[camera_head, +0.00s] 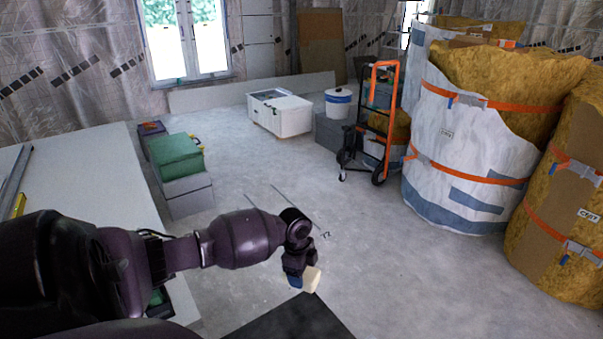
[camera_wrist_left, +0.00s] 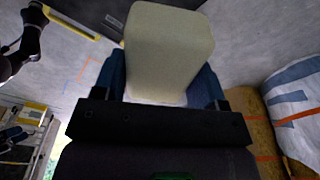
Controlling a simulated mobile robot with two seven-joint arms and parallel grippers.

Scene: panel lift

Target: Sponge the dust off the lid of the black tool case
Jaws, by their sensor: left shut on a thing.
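The pale cream sponge (camera_head: 312,279) is at the end of my left arm in the head view. My left gripper (camera_head: 302,277) is shut on it. In the left wrist view the sponge (camera_wrist_left: 168,50) sits between the two blue fingers of the gripper (camera_wrist_left: 162,88) and sticks out past them. The black tool case lid (camera_head: 293,322) shows at the bottom edge of the head view, just below the sponge, and is cut off by the frame. I cannot tell whether the sponge touches the lid. Dust on the lid is hard to make out. My right gripper is not in view.
A pale worktop (camera_head: 75,170) is at the left. A green case (camera_head: 176,158) sits on grey boxes beyond it. A white chest (camera_head: 280,115), an orange hand truck (camera_head: 385,110) and large wrapped bales (camera_head: 460,150) stand farther back and right. The middle floor is clear.

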